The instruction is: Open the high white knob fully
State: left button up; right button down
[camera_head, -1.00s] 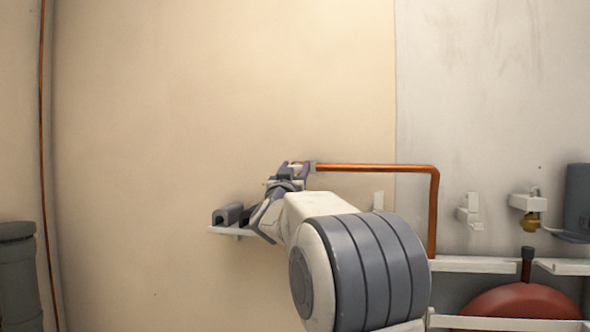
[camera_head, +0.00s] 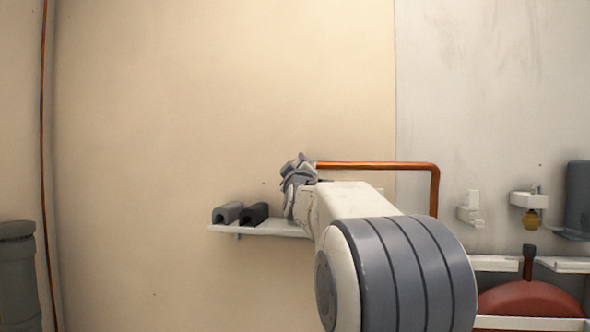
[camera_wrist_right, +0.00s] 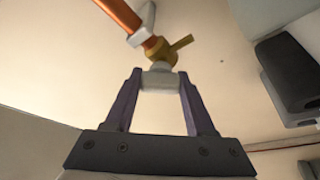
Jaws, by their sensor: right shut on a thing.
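The white knob (camera_wrist_right: 160,80) shows in the right wrist view, at the end of a brass valve (camera_wrist_right: 163,52) on the copper pipe. My right gripper (camera_wrist_right: 160,82) is shut on the knob, with one purple-grey finger on each side of it. In the head view my right gripper (camera_head: 299,166) is at the left end of the copper pipe (camera_head: 375,166), and it hides the knob there. My left gripper is in neither view.
A white shelf (camera_head: 262,228) below the gripper bears a grey block (camera_head: 227,213) and a black block (camera_head: 255,214). At the right are white wall brackets (camera_head: 470,208), a brass fitting (camera_head: 530,219) and a red tank (camera_head: 530,302). The wall above is clear.

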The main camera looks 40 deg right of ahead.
jog(key=shift+n+y, duration=0.4)
jog(key=shift+n, duration=0.7)
jog(key=shift+r+n+y+p, duration=0.1)
jog(key=shift+n+y+p, duration=0.4)
jog(key=shift+n, duration=0.6)
jog(key=n+g+y+p, duration=0.1)
jog(key=n+p, duration=0.2)
jog(key=shift+r, duration=0.1)
jog(key=shift+f+n+g+p, duration=0.25)
jog(key=shift+n+g+p, duration=0.05)
jog(key=shift+n+p, duration=0.85)
jog(key=shift+y, duration=0.3)
jog(key=shift+c, duration=1.2)
grip_release()
jog(key=shift+a, duration=0.1)
